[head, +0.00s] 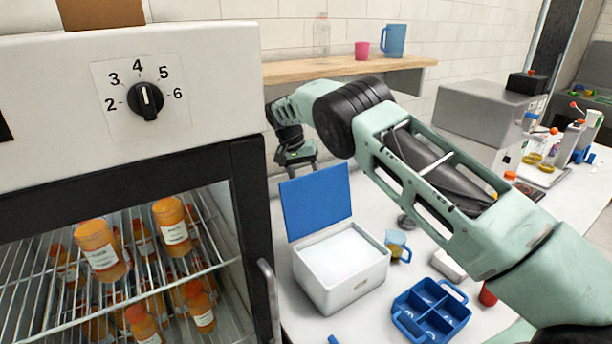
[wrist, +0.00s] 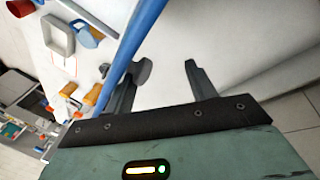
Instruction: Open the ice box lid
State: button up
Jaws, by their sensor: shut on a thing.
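The ice box (head: 345,285) is a white box on the counter, filled with white contents. Its blue lid (head: 316,200) is hinged up and stands open, leaning back a little. In the wrist view the lid (wrist: 147,30) shows nearly edge-on as a blue strip against the left finger of my gripper (wrist: 160,75). A gap shows between the two fingers; the exact contact is unclear.
A blue compartment tray (head: 430,312), a blue-handled mug (head: 398,246) and a small white tray (head: 448,265) stand right of the box. A fridge with orange bottles (head: 100,245) is close on the left. A wooden shelf (head: 340,68) is above.

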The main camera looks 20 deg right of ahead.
jog(key=shift+s+f, duration=0.3)
jog(key=shift+f, duration=0.4)
jog(key=shift+r, duration=0.1)
jog(key=shift+w+a+r, duration=0.1)
jog(key=shift+r, duration=0.15)
jog(key=p+v, duration=0.5)
jog(key=v, duration=1.3)
jog(key=shift+d+p, duration=0.3)
jog(key=shift+p, duration=0.1)
jog(key=shift+w, duration=0.2)
jog(key=shift+r, duration=0.1)
